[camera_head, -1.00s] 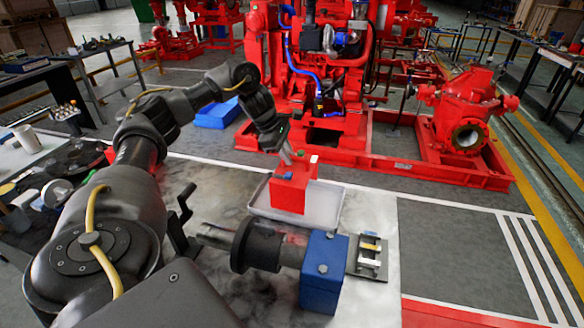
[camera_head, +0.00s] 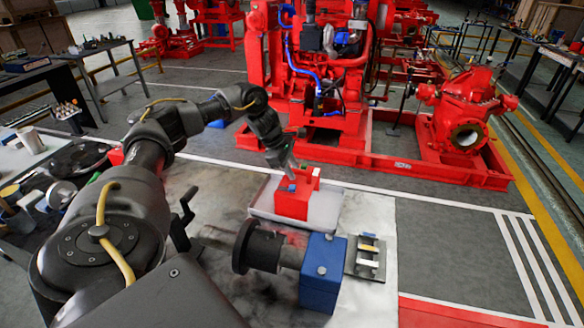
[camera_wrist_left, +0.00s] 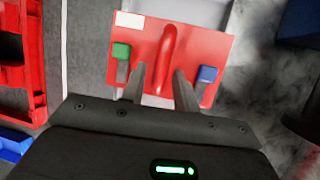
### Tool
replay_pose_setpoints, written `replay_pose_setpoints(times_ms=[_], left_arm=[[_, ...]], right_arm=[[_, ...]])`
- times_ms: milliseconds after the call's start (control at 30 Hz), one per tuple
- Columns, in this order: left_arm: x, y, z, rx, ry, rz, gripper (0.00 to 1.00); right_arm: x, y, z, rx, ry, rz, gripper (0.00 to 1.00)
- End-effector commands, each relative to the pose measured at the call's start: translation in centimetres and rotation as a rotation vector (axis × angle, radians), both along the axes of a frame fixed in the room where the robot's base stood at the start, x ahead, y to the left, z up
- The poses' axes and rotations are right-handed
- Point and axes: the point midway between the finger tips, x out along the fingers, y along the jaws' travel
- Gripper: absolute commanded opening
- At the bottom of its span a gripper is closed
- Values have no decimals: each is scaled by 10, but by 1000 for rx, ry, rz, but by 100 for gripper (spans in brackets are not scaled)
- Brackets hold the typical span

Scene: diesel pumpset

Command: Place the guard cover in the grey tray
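The guard cover (camera_head: 292,204) is a red box-like piece with a raised handle bar on top. It sits within the outline of the grey tray (camera_head: 326,214), toward its near side, and looks upright. My left gripper (camera_head: 289,166) is just above it, pointing down. In the left wrist view, the gripper (camera_wrist_left: 160,82) has its fingers on either side of the cover's red handle (camera_wrist_left: 168,50), with gaps showing between. The cover's top also carries a green block, a blue block and a white label. My right gripper is not in view.
A blue vise-like block (camera_head: 322,285) with a black round flange (camera_head: 256,247) stands in front of the tray. A small metal rack (camera_head: 366,258) is beside it. The red pumpset (camera_head: 400,172) stands behind the tray. Bare table shows left of the tray.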

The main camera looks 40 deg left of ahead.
Motion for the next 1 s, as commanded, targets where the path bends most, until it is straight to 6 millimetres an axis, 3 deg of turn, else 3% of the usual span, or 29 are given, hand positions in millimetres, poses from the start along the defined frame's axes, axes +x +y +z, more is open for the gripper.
replay_pose_setpoints(times_ms=[333,467,700,900,1000], left_arm=[[0,0,2,0,-2,1,38],[-3,4,12,-2,-4,2,38],[-19,17,54,-1,-7,3,38],[-32,26,94,1,-6,2,38],[-35,29,105,1,-4,1,38]], right_arm=[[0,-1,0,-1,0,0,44],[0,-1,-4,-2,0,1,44],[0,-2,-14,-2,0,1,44],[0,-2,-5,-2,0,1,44],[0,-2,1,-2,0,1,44]])
